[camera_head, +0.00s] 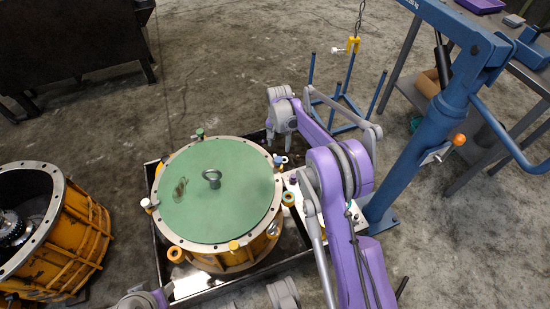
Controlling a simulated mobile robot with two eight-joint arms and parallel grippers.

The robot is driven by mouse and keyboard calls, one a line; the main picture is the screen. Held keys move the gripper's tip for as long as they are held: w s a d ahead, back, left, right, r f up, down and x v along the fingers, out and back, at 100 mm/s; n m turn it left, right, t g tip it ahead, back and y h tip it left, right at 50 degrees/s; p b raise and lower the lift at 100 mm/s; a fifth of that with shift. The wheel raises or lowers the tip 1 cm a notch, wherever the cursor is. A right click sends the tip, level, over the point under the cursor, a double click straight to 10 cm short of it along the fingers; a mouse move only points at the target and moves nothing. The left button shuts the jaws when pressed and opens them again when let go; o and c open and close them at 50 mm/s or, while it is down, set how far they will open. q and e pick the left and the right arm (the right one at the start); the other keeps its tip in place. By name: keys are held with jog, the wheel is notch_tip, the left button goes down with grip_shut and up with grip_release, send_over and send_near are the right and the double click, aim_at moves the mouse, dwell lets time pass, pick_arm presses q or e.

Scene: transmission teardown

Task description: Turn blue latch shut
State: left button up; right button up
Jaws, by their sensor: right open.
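The round housing (262,250) stands in a tray, its green lid (225,205) on top with a ring bolt in the middle. Several small coloured latches sit around its rim. The blue latch (279,160) appears at the upper right of the rim, small and partly hard to make out; I cannot tell its exact angle. My right gripper (278,144) comes down from the purple arm just above this latch. It is open, its fingertips small and close to the latch; contact cannot be told. My left gripper is not in view.
The black-edged tray (158,262) surrounds the housing. An open orange housing (88,235) stands at the left. A blue hoist (420,125) and a blue stand (345,100) are at the right, beside a workbench (522,85). The floor above the housing is clear.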

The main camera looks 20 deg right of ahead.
aim_at(278, 159)
notch_tip(278, 159, down, 9)
jog(key=shift+f+b, duration=0.1)
jog(key=shift+b, duration=0.7)
grip_shut()
